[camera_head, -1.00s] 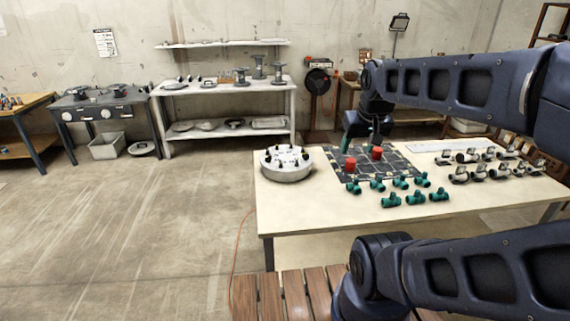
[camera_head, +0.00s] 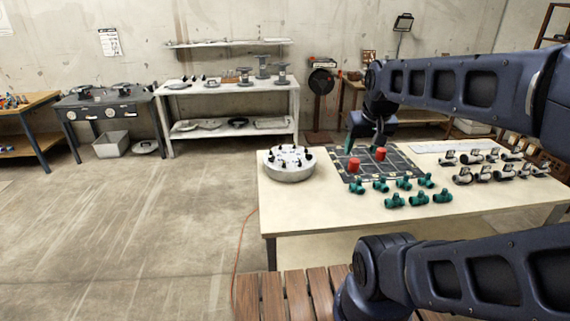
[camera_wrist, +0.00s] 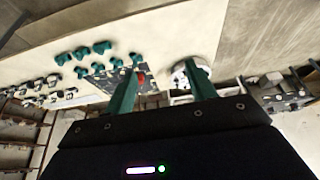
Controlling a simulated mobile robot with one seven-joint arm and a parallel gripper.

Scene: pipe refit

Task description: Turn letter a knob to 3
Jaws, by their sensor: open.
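Two pale round knobs show on the front of a dark grey stove-like unit (camera_head: 87,118) at the far left in the head view: a left knob (camera_head: 93,114) and a right knob (camera_head: 111,112). No letters or numbers on them are readable, so I cannot tell which is knob a or where it points. My gripper (camera_head: 366,146) is above the dark board on the near table, far from the unit. In the wrist view, its two green fingers (camera_wrist: 162,85) are spread apart with nothing between them.
The pale table (camera_head: 300,205) holds a dark board (camera_head: 400,167) with red cylinders (camera_head: 381,153), green pipe fittings (camera_head: 419,198), metal valves and a round grey base (camera_head: 289,172). A white shelf bench (camera_head: 225,87) stands at the back. The floor at left is clear.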

